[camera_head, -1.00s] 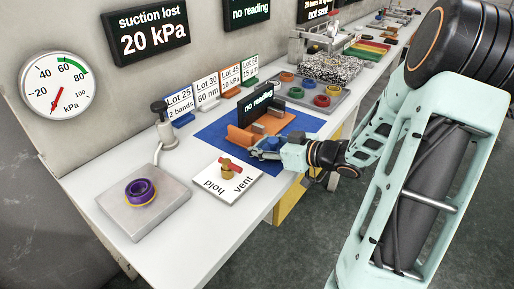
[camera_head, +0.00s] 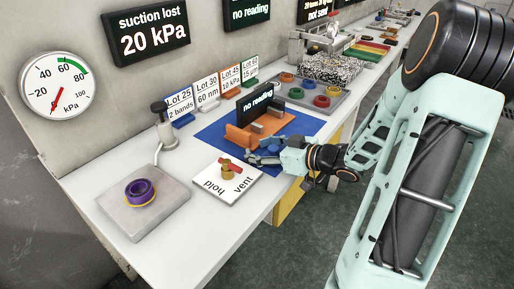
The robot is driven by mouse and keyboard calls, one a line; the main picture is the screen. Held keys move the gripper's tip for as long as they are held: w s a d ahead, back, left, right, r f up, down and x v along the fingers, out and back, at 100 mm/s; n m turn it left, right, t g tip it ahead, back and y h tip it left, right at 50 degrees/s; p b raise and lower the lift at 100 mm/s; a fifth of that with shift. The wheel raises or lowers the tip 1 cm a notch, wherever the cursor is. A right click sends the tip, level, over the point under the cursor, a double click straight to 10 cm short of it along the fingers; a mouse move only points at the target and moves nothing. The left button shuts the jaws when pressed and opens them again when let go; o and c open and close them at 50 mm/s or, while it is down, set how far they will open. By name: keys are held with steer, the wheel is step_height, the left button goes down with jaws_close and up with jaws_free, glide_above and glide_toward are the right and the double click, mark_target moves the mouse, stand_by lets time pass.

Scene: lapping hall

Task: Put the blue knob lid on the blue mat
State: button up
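The blue mat (camera_head: 212,131) lies flat on the white bench. A small blue piece that looks like the blue knob lid (camera_head: 273,148) sits at the mat's front right part, close to my gripper. My gripper (camera_head: 262,151) reaches in from the right, low over the mat's front edge. Its fingers look spread apart, with the blue piece between or just beyond them. The fingers partly hide the piece, and I cannot tell whether they touch it.
A white hold/vent plate (camera_head: 211,187) with a red-handled valve (camera_head: 229,167) lies in front. A grey block (camera_head: 120,214) bears a purple ring (camera_head: 140,192).

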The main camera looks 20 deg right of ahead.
mark_target(270, 146)
steer(key=shift+o, duration=0.3)
steer(key=shift+r, duration=0.35)
steer(key=p+v, duration=0.1)
steer(key=v, duration=0.2)
steer(key=p+v, duration=0.1)
steer(key=v, duration=0.3)
steer(key=p+v, duration=0.1)
steer(key=v, duration=0.2)
steer(key=shift+s+d+r, duration=0.15)
steer(key=shift+s+r, duration=0.05)
steer(key=shift+r, duration=0.3)
steer(key=shift+s+d+r+p, duration=0.1)
steer(key=shift+s+d+p, duration=0.25)
steer(key=shift+s, duration=0.25)
